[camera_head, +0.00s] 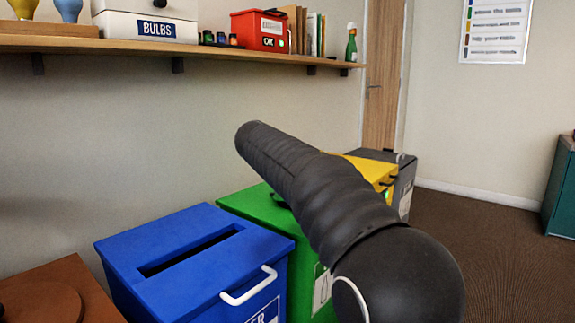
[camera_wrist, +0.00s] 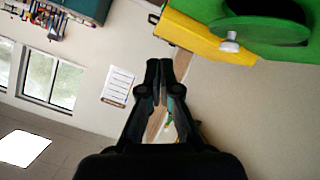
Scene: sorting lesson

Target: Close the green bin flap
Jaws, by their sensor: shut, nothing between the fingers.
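The green bin (camera_head: 250,207) stands between the blue and yellow bins, and my arm hides much of its top in the head view. In the wrist view, which is tilted, the green bin (camera_wrist: 205,8) is at the upper right. Its round green flap (camera_wrist: 262,34) with a pale knob (camera_wrist: 229,43) shows beside a dark opening (camera_wrist: 270,9), so the flap looks at least partly open. My gripper (camera_wrist: 160,72) is shut and empty, apart from the flap and left of it in the wrist view. The gripper is not visible in the head view.
A blue slotted bin (camera_head: 190,250) with a white handle is left of the green one. A yellow bin (camera_head: 365,170) and a grey bin (camera_head: 405,175) stand beyond it. A brown bin (camera_head: 60,285) is at lower left. A loaded shelf (camera_head: 200,47) runs along the wall above.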

